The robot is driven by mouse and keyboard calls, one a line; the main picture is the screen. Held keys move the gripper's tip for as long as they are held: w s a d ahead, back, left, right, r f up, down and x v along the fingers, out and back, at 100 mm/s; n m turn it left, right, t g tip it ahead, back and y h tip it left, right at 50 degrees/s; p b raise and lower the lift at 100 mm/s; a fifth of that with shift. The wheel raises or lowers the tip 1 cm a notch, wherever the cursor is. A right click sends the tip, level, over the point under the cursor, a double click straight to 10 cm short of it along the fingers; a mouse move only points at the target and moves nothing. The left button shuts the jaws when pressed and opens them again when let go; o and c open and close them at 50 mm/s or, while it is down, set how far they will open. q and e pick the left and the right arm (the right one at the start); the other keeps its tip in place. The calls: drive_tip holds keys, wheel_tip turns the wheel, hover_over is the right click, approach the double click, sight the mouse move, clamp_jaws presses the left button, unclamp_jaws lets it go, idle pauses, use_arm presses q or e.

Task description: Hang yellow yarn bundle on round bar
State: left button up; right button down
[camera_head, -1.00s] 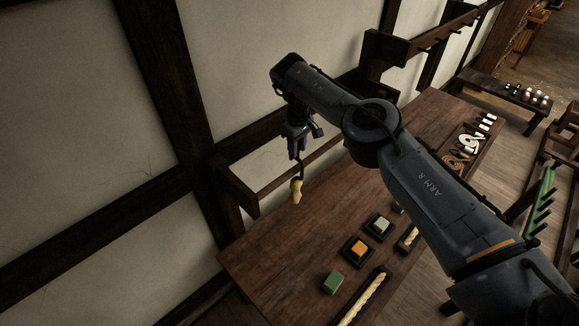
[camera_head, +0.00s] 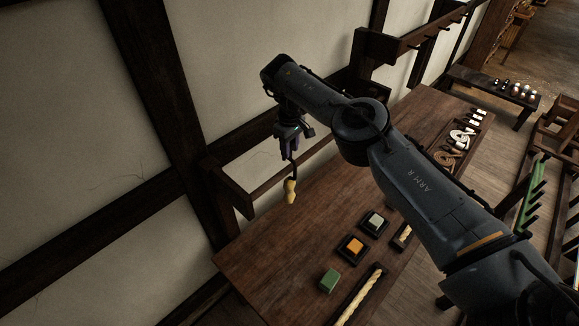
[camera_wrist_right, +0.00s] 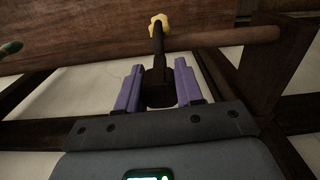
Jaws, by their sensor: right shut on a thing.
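The small yellow yarn bundle (camera_head: 291,192) hangs at the lower end of a dark stem below my right gripper (camera_head: 289,143), in front of the wall. In the right wrist view my right gripper (camera_wrist_right: 158,88) has purple fingers shut on the dark stem (camera_wrist_right: 158,45), with the yellow bundle (camera_wrist_right: 160,22) at its far end. The round bar (camera_wrist_right: 240,36) runs across to the right of the stem in that view. Whether the bundle touches the bar cannot be told. My left gripper is not in view.
A wooden bracket (camera_head: 236,190) juts from the wall near the bundle. The long table (camera_head: 255,260) below carries a green block (camera_head: 329,280), an orange block (camera_head: 353,246), a pale block (camera_head: 375,221) and a twisted rope (camera_head: 361,299). A pegged rack (camera_head: 405,45) stands farther back.

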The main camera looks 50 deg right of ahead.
drive_tip(key=shift+f+b, duration=0.35)
drive_tip(key=shift+f, duration=0.85)
drive_tip(key=c, duration=0.6)
unclamp_jaws()
drive_tip(key=shift+c, duration=0.2)
